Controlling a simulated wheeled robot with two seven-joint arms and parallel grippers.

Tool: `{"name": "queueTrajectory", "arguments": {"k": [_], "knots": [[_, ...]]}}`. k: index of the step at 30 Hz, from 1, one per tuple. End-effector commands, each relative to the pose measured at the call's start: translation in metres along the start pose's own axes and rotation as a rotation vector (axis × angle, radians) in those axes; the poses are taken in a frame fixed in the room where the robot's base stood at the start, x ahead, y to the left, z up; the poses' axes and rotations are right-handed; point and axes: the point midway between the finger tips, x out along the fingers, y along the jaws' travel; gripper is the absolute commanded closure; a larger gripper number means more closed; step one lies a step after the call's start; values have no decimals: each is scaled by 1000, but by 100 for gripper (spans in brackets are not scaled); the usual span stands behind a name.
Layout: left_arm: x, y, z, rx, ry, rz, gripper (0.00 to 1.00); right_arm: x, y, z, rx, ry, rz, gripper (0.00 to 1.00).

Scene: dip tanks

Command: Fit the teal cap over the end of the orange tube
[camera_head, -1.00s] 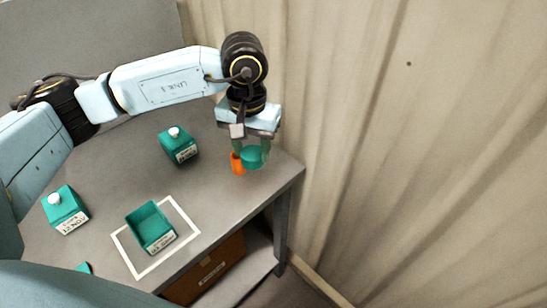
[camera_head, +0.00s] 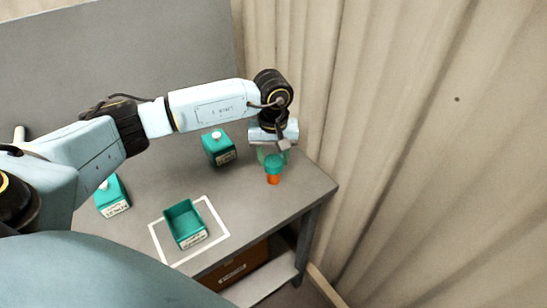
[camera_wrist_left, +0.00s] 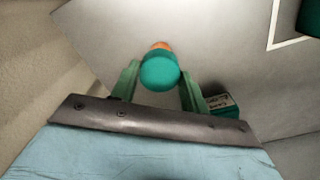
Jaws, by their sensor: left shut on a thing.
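The teal cap (camera_head: 274,163) is between the fingers of my left gripper (camera_head: 270,157), which is shut on it near the table's right corner. The orange tube (camera_head: 273,180) shows directly below the cap in the head view, its upper end hidden. In the left wrist view the cap (camera_wrist_left: 160,74) sits between the fingertips of the left gripper (camera_wrist_left: 158,72), with a sliver of the orange tube (camera_wrist_left: 161,46) showing beyond it. I cannot tell whether the cap is around the tube's end or just above it. My right gripper is not in view.
An open teal bin (camera_head: 185,226) stands inside a white outline (camera_head: 223,229) on the grey table (camera_head: 243,207). Two teal containers with white caps stand at the back (camera_head: 217,148) and left (camera_head: 112,197). A cardboard box (camera_head: 243,266) is on the shelf below. A beige corrugated wall (camera_head: 420,160) is close on the right.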

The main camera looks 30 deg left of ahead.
Motion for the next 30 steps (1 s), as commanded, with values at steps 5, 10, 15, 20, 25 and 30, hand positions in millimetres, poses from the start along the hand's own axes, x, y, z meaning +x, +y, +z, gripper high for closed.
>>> {"name": "queueTrajectory", "arguments": {"k": [5, 10, 15, 20, 25, 30], "knots": [[9, 0, 0, 0, 2, 1, 77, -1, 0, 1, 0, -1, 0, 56], [10, 0, 0, 1, 2, 1, 77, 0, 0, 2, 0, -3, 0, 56], [12, 0, 0, 1, 1, 0, 47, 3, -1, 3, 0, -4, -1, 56], [12, 0, 0, 1, 1, 0, 33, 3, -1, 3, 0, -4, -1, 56], [12, 0, 0, 1, 1, 0, 33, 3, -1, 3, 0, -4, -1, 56], [7, 0, 0, 1, 1, 0, 33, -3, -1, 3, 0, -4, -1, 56]]}}
